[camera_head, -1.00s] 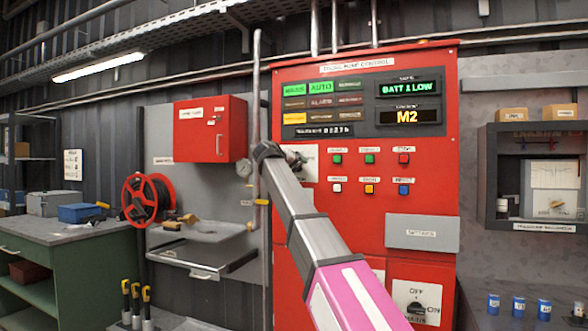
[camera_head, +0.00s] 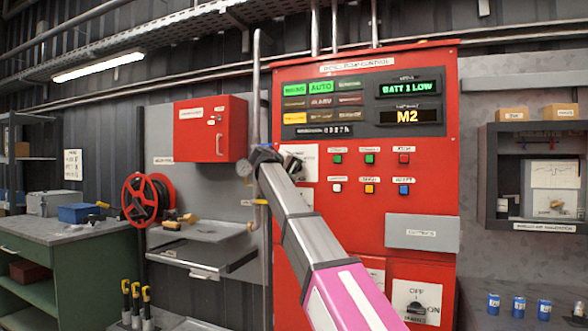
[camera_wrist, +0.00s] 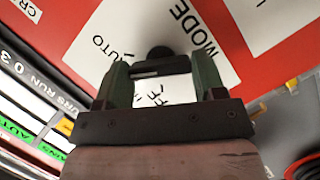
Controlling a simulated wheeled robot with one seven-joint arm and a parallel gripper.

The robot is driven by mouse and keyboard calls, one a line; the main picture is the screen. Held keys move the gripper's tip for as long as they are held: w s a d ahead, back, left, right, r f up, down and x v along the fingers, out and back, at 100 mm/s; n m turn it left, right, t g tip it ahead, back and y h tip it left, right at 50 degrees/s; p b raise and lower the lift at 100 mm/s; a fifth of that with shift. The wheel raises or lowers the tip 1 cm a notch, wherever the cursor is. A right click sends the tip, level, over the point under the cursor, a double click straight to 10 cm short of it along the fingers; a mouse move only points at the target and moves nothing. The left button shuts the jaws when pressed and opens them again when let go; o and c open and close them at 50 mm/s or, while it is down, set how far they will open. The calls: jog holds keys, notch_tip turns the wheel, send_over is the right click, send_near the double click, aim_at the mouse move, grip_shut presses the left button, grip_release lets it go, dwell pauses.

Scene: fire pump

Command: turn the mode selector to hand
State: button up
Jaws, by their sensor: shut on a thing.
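The mode selector is a black knob (camera_wrist: 158,58) on a white plate (camera_wrist: 110,42) lettered MODE and AUTO in the wrist view. More lettering lies partly hidden between the fingers. My gripper (camera_wrist: 160,78) has its two dark green fingers on either side of the knob and is shut on it. The knob's pointer direction is hard to make out. In the head view the selector's plate (camera_head: 307,160) shows on the red pump panel (camera_head: 350,225), with my gripper (camera_head: 290,162) at its left side, largely hidden by my arm. The AUTO lamp (camera_head: 320,87) is lit green.
Coloured push buttons (camera_head: 370,159) sit just right of the selector. A vertical pipe (camera_head: 256,100) and a gauge (camera_head: 244,168) stand close on the left. A lower OFF/ON switch (camera_head: 417,308) is at the panel's bottom right.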

jog(key=n+h, duration=0.1)
jog(key=n, duration=0.1)
jog(key=n+t+h, duration=0.1)
jog(key=n, duration=0.2)
jog(key=shift+f, duration=0.2)
dwell(0.4)
jog(key=o, duration=0.9)
jog(key=shift+a, duration=0.1)
jog(key=v, duration=1)
jog(key=shift+s+a+f, duration=0.15)
jog(key=shift+s+a, duration=0.1)
